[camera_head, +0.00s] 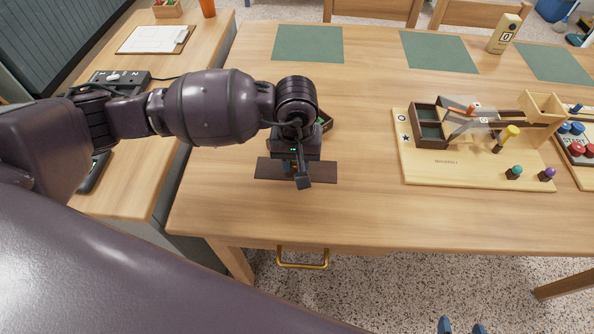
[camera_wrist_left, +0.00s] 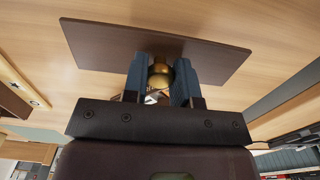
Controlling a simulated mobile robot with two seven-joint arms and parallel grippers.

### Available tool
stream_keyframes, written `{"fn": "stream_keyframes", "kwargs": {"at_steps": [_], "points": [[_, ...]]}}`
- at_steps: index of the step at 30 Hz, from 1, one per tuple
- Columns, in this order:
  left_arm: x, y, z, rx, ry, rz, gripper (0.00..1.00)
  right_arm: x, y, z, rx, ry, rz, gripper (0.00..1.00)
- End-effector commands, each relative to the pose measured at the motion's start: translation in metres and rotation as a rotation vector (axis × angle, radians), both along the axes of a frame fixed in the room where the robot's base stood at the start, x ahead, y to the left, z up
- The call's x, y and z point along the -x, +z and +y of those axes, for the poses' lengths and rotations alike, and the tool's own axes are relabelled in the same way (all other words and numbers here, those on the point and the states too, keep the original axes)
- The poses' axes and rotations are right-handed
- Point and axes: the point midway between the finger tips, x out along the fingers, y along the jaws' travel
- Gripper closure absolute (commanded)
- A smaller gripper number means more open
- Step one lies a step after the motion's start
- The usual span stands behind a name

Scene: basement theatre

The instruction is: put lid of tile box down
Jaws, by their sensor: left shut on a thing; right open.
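The lid is a flat dark brown board (camera_head: 322,171) with a brass knob. In the head view it is low over the near left part of the table; I cannot tell whether it touches. In the left wrist view the lid (camera_wrist_left: 205,55) lies beyond my left gripper (camera_wrist_left: 162,75), whose blue fingers are shut on the brass knob (camera_wrist_left: 160,72). In the head view my left gripper (camera_head: 298,172) hides the lid's middle. The tile box (camera_head: 326,120) shows only a corner behind the left wrist. My right gripper (camera_head: 461,326) shows two separated blue fingertips at the bottom edge, open and empty.
A wooden puzzle board (camera_head: 420,172) with a ramp and coloured pegs stands on the right of the table (camera_head: 365,215). Green mats (camera_head: 308,44) lie along the far side. The table between lid and puzzle board is clear. A clipboard (camera_head: 155,39) lies on the left counter.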

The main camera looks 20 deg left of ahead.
Motion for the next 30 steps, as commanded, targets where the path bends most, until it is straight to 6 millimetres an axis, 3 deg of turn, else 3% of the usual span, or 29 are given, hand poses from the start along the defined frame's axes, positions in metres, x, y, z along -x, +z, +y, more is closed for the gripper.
{"fn": "stream_keyframes", "kwargs": {"at_steps": [5,12,25,26,30], "points": [[0.0,-0.011,0.0,0.0,0.0,0.0,0.98,0.001,-0.003,-0.002,0.007,0.006,0.006,0.39],[0.001,-0.043,0.0,0.001,0.0,0.003,0.98,0.004,-0.011,-0.003,0.011,0.01,0.021,0.39],[0.0,-0.048,0.0,0.0,-0.001,-0.001,0.98,0.001,-0.011,0.0,0.003,0.003,0.016,0.39],[0.0,-0.048,0.0,0.0,0.0,-0.001,0.72,0.001,-0.011,0.0,0.002,0.003,0.015,0.39],[0.0,-0.047,0.0,-0.001,0.0,-0.002,0.51,0.001,-0.01,0.001,-0.001,0.001,0.013,0.39]]}}
